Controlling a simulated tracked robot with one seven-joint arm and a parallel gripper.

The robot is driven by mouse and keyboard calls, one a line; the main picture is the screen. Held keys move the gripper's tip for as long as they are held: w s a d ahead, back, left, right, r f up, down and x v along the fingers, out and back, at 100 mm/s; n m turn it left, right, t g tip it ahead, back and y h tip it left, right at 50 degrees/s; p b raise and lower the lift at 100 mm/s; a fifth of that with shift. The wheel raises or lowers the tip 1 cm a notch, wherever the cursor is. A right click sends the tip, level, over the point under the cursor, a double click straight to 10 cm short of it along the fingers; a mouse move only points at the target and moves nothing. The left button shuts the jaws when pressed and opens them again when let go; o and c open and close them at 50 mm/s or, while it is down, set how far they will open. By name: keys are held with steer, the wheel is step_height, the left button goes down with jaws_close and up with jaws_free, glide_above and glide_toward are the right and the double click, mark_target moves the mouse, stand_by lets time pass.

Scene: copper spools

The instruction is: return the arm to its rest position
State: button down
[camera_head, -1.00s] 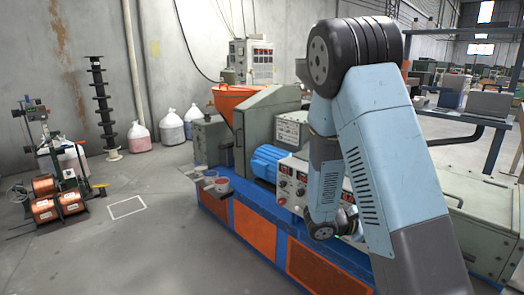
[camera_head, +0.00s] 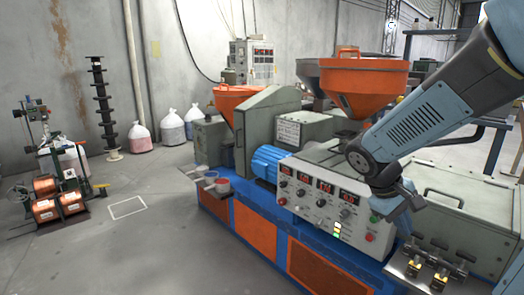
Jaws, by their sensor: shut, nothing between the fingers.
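My arm comes in from the upper right edge. Its blue-grey forearm (camera_head: 425,115) slopes down and left to a round dark wrist joint (camera_head: 372,158). My gripper (camera_head: 403,222) hangs below the wrist, small and partly hidden. It looks shut, with nothing seen in it. It shows in front of the right end of the machine's control panel (camera_head: 318,190). I cannot tell how far it is from the panel.
The extruder machine has a blue base (camera_head: 262,214) and a large orange hopper (camera_head: 350,77) beside my forearm. Brass fittings (camera_head: 432,268) sit at lower right. Copper spools (camera_head: 45,210) stand on the left floor. Open floor (camera_head: 140,250) lies between the spools and machine.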

steer(key=s+a+r+m+t+y, duration=0.4)
steer(key=s+a+r+t+y, duration=0.2)
steer(key=r, duration=0.4)
steer(key=s+a, duration=0.1)
steer(key=a, duration=0.1)
steer(key=shift+a+r, duration=0.35)
steer(key=shift+a, duration=0.05)
steer(key=shift+s, duration=0.1)
stand_by(0.4)
